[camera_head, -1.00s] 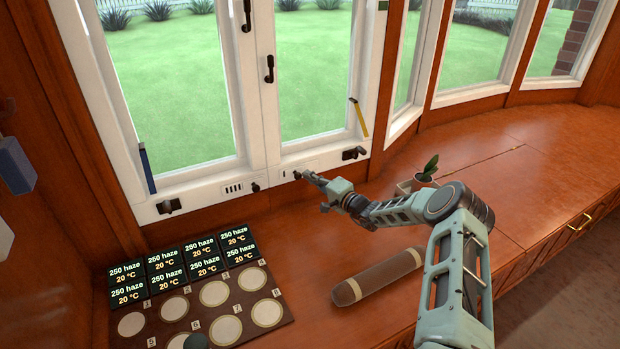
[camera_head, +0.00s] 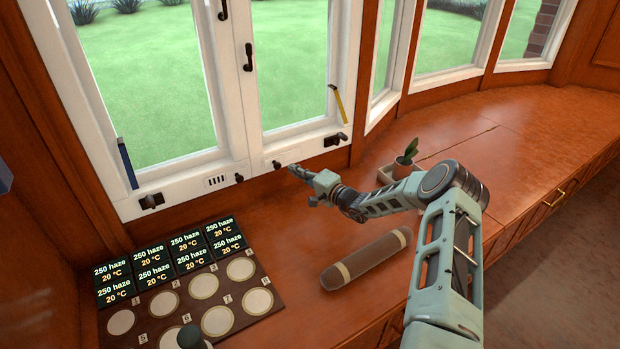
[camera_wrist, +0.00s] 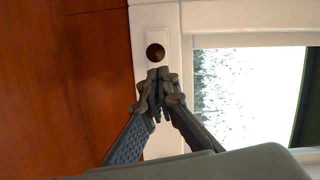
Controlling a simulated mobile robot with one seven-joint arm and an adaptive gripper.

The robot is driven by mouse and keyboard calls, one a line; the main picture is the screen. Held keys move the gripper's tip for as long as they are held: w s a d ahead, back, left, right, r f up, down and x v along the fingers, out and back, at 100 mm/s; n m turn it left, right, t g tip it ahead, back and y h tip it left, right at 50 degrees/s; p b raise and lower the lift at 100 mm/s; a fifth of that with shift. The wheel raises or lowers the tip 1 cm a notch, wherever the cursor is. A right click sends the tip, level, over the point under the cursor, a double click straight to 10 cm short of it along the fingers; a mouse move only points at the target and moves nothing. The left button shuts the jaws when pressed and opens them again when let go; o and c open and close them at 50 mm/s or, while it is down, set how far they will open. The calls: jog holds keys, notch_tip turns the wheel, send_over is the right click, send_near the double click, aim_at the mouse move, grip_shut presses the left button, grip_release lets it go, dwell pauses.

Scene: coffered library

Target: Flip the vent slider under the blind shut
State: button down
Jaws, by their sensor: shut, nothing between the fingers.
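The right vent slider is a pale plate (camera_head: 289,160) on the white bottom window rail, with a dark round knob (camera_head: 277,164). No slots show on the visible plate. In the wrist view the knob (camera_wrist: 155,53) lies just beyond my fingertips, a small gap apart. My gripper (camera_head: 292,168) is shut and empty, just right of the knob; its fingers also show in the wrist view (camera_wrist: 158,75). The left vent slider (camera_head: 216,181) shows several dark slots, with its knob (camera_head: 239,178) at their right. No blind is in view.
Dark latches (camera_head: 151,201) and (camera_head: 336,139) stick out from the rail. A potted plant (camera_head: 405,160), a brown roll (camera_head: 367,259) and a board (camera_head: 265,318) with round pads and several display blocks (camera_head: 189,243) are on the wooden bench. The bench at right is clear.

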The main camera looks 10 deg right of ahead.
jog(key=v, duration=0.8)
jog(key=shift+s+d, duration=0.2)
jog(key=shift+d, duration=0.1)
